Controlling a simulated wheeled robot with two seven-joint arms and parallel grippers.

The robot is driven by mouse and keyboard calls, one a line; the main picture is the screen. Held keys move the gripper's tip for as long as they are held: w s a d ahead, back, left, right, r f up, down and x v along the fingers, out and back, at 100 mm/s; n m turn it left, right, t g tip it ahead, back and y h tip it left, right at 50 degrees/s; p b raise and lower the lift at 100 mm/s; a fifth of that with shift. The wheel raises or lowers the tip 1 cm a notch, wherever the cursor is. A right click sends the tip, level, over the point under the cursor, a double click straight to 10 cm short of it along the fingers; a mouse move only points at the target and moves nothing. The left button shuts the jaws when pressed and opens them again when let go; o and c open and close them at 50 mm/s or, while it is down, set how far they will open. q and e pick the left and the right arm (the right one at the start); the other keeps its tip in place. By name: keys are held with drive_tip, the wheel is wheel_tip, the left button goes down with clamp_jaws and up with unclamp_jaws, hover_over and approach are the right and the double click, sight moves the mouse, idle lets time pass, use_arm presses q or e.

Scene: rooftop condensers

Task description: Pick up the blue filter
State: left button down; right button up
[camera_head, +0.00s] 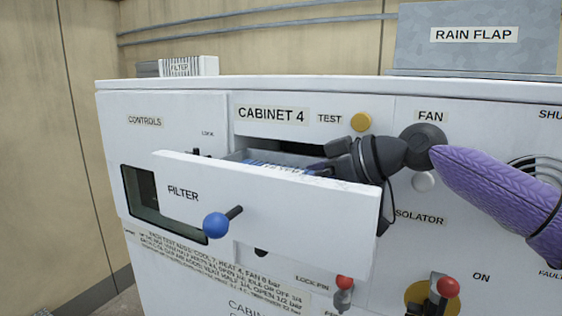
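The filter drawer, labelled FILTER (290,215), is pulled out of the white cabinet and has a blue ball knob (216,225) on its front. The blue filter (262,160) lies inside the drawer. Only a strip of its blue and white top shows above the drawer front. My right gripper (322,160) comes in from the right, over the drawer's right end, with its fingertips at the filter's right end. The fingertips are small and partly hidden, so I cannot tell whether they are closed on the filter. My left gripper is out of view.
A white pleated box labelled FILTER (180,67) stands on the cabinet top at the left. A grey RAIN FLAP box (475,38) stands at the right. Red-knobbed levers (447,288) stick out below my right arm. A yellow TEST button (361,122) sits above the gripper.

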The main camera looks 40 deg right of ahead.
drive_tip(key=shift+f, duration=0.1)
drive_tip(key=c, duration=1.1)
